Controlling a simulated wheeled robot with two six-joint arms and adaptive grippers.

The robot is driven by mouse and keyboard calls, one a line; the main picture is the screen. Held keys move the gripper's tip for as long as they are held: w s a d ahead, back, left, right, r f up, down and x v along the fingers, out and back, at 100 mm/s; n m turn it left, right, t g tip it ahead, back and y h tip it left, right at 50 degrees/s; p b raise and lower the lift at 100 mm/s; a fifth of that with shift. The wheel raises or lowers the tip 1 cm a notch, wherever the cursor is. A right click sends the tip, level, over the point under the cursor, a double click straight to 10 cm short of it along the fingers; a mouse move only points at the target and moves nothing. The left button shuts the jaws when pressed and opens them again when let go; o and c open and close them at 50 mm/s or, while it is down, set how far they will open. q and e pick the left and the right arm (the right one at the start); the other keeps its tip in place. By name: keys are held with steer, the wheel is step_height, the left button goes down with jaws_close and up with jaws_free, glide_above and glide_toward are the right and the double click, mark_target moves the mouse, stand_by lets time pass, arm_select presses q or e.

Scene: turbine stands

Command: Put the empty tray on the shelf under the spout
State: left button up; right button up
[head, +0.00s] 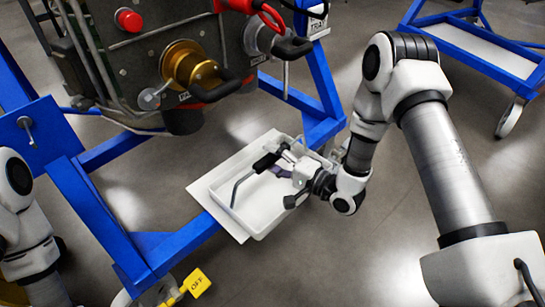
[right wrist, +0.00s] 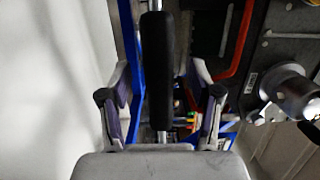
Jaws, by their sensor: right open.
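The white tray (head: 262,219) sits on or just above the flat pale shelf plate (head: 205,187), which is fixed to the blue stand. A black grip on a bent metal rod (head: 236,190) crosses over the tray; no other content shows in it. My right gripper (head: 279,163) is over the tray's right part, open. In the right wrist view the black grip (right wrist: 157,65) runs between its two spread fingers, with gaps on both sides. A brass-coloured fitting (head: 188,66), possibly the spout, is on the machine above the shelf. My left gripper is out of view.
The blue stand (head: 100,215) surrounds the shelf. A dark machine with a red button (head: 129,20) and red hose (head: 268,14) hangs above it. A yellow OFF tag (head: 197,282) hangs low in front. A blue cart (head: 480,45) stands at the back right.

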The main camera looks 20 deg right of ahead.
steer(key=shift+d, duration=0.1)
steer(key=shift+p+v, duration=1.45)
steer(key=shift+v, duration=1.3)
steer(key=shift+s+d, duration=0.3)
steer(key=shift+s, duration=0.3)
